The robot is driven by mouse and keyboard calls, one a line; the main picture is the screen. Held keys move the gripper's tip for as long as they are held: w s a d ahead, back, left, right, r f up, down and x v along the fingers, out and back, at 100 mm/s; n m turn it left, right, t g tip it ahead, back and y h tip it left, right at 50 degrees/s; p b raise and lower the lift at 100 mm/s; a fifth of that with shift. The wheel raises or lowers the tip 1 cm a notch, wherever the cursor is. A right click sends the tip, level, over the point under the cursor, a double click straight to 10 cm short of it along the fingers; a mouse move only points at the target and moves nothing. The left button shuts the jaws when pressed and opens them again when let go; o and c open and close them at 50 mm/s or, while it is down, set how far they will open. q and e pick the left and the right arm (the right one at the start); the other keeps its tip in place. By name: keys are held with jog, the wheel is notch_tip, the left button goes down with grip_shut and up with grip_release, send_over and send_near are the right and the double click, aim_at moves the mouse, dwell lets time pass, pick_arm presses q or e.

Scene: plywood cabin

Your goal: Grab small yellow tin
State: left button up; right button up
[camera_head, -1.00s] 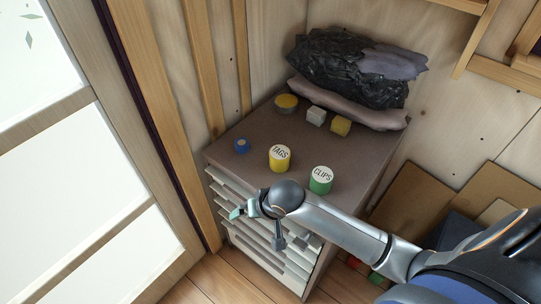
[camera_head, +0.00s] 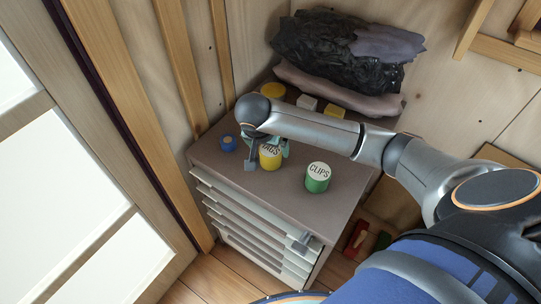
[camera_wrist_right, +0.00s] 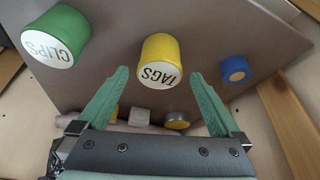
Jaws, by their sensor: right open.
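The small yellow tin (camera_head: 270,160), with a white lid marked TAGS, stands upright on the cabinet top. In the wrist view the yellow tin (camera_wrist_right: 158,52) shows centred just beyond and between the green fingertips. My right gripper (camera_head: 266,146) is open, over the tin in the head view and hiding part of its lid. In the wrist view the right gripper (camera_wrist_right: 160,76) has its fingers spread wide, with nothing held. My left gripper is not in view.
A green CLIPS tin (camera_head: 318,177) stands to the right of the yellow tin, and a small blue round thing (camera_head: 228,143) to its left. Behind are a yellow round tin (camera_head: 273,90), a pale block (camera_head: 307,102) and a yellow block (camera_head: 334,110), before a dark crumpled bundle (camera_head: 340,52).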

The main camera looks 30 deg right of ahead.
aim_at(269, 152)
jog(key=x, duration=0.5)
jog(key=shift+d+f+b, duration=0.1)
jog(key=shift+f+b, duration=0.2)
jog(key=shift+f, duration=0.1)
jog(key=c, duration=1.4)
jog(key=shift+r, duration=0.2)
